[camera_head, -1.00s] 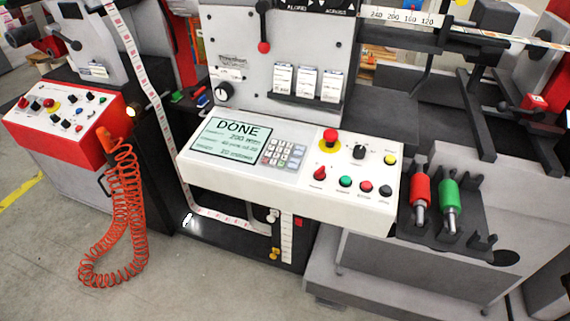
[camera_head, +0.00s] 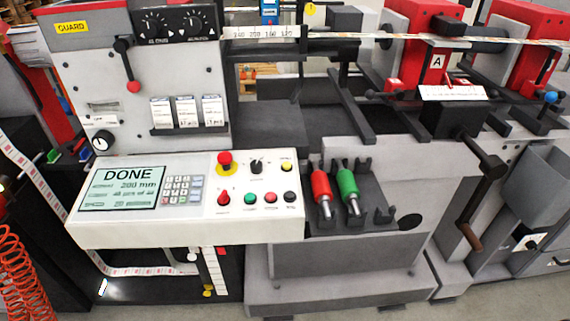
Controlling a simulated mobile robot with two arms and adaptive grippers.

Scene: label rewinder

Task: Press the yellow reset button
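The yellow button (camera_head: 286,167) is small and round, at the upper right of the white control panel (camera_head: 150,235). To its left are a black knob (camera_head: 257,167) and a red mushroom button on a yellow base (camera_head: 225,162). Below it, a row holds a red switch (camera_head: 223,198), a green button (camera_head: 250,199), a red button (camera_head: 271,198) and a black button (camera_head: 291,197). The label text by the yellow button is too small to read. Neither of my grippers is in view.
Right of the panel, a dark tray (camera_head: 365,217) holds a red-handled tool (camera_head: 320,187) and a green-handled tool (camera_head: 347,185). A lever with a red knob (camera_head: 133,86) hangs above the panel. A brown-handled crank (camera_head: 471,237) juts out at right. Orange coiled cable (camera_head: 22,270) hangs at lower left.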

